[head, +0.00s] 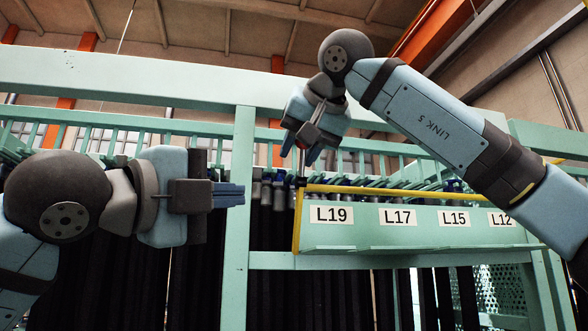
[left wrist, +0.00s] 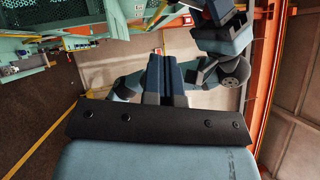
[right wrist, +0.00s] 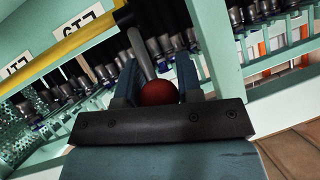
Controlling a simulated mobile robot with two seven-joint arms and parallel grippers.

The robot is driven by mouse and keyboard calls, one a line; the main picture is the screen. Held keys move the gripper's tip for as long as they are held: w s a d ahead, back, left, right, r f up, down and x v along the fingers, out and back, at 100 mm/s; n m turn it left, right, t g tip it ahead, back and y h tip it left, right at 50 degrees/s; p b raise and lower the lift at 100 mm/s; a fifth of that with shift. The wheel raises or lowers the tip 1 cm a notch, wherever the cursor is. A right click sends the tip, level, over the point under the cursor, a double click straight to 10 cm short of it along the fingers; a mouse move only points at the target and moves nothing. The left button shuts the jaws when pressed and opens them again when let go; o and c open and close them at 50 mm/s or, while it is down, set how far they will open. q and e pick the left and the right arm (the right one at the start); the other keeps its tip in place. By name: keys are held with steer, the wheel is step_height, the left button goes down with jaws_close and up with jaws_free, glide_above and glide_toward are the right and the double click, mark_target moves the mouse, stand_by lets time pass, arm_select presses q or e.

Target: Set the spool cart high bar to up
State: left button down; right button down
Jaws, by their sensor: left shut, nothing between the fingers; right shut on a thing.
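The yellow bar (head: 385,190) runs along the top edge of the pale green label panel (head: 350,238). A yellow upright (head: 298,225) drops from its left end. The bar also crosses the upper left of the right wrist view (right wrist: 75,38). A grey lever (right wrist: 141,55) with a red ball knob (right wrist: 158,93) stands at the bar's end by a black fitting. My right gripper (head: 300,162) comes from above and is shut on the red knob. My left gripper (head: 243,194) is shut and empty, left of the bar, near a green post; its closed fingers show in the left wrist view (left wrist: 166,72).
A green frame post (head: 240,170) stands between my left gripper and the label panel. Black hoses (head: 205,270) hang behind the frame. Hose fittings (right wrist: 170,45) line the rail close to my right gripper.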

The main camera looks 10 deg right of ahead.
steer(key=shift+w+f, duration=0.15)
arm_select(q)
steer(key=w+d+r+m, duration=0.1)
steer(key=w+d+r, duration=0.5)
steer(key=d, duration=0.3)
steer(key=shift+d+m+g, duration=0.15)
steer(key=shift+m+g, duration=0.15)
steer(key=shift+w, duration=0.1)
steer(key=shift+w+r+n, duration=0.35)
steer(key=shift+w+n, duration=0.05)
steer(key=shift+w, duration=0.35)
arm_select(e)
steer(key=shift+a, duration=0.25)
